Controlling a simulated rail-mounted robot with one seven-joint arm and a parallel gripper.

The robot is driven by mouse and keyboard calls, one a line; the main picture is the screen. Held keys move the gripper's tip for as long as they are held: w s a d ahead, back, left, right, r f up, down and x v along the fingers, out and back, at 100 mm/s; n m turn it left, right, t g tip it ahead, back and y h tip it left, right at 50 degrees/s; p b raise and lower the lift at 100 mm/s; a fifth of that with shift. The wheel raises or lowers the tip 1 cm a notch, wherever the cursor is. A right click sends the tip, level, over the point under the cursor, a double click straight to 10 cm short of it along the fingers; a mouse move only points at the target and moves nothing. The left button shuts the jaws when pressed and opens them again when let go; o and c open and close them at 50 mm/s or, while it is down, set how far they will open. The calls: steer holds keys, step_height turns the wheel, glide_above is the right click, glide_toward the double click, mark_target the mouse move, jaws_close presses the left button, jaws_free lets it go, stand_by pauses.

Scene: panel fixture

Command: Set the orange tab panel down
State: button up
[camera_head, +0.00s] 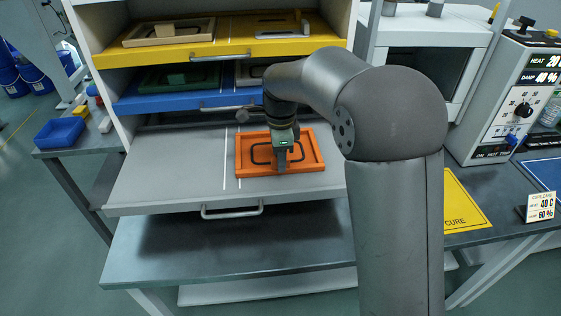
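The orange tab panel (308,148) is a rectangular tray-like piece with a raised rim and a dark loop outline inside. It lies flat, or almost flat, over the right part of the pulled-out grey drawer (165,165), to the right of two white lines. I cannot tell whether it touches the drawer surface. My gripper (282,166) points down over the middle of the panel, its fingers at or just above it. The gripper hides the panel's tab, and I cannot see whether the fingers are closed on it.
Above are a yellow drawer (230,50) and a blue drawer (135,100), both holding framed panels. The grey drawer's left side is bare. A yellow CURE mat (460,205) lies on the right bench by a control box (505,100). A blue bin (60,133) stands left.

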step_height(320, 180, up, 10)
stand_by(0.3)
steer(key=s+d+f+n, duration=0.3)
steer(key=s+d+n, duration=0.2)
steer(key=s, duration=0.4)
steer(key=s+d+f+n, duration=0.4)
steer(key=s+d+n, duration=0.2)
steer(key=s, duration=0.4)
steer(key=s+d+f+n, duration=0.4)
steer(key=s+d+n, duration=0.1)
steer(key=s, duration=0.4)
steer(key=shift+s+d+t, duration=0.3)
steer(key=shift+d, duration=0.15)
steer(key=shift+c, duration=0.4)
